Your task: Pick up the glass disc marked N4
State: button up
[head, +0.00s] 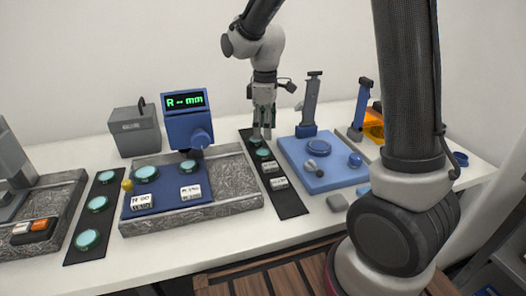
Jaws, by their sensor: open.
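My gripper (262,136) points straight down over the far end of a black strip (289,205). Its fingers are open with nothing visibly held. A teal glass disc (263,153) lies on the strip just below the fingertips, and the fingers partly hide the strip's far end. Other teal glass discs lie on the left black strip (78,256) and on the blue mat (170,204). I cannot read N4 on any disc, so I cannot tell which one bears it.
White labelled blocks (279,183) lie nearer on the strip under my gripper. A blue gauge (187,122) reading "R -- mm" stands on a granite slab (228,200) to its left. A blue base (334,171) with an upright post (309,101) stands close on the right.

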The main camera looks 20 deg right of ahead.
aim_at(262, 151)
jog(key=shift+f, duration=0.25)
jog(key=f, duration=0.7)
jog(key=shift+a+f, duration=0.2)
jog(key=shift+a, duration=0.2)
jog(key=c, duration=0.8)
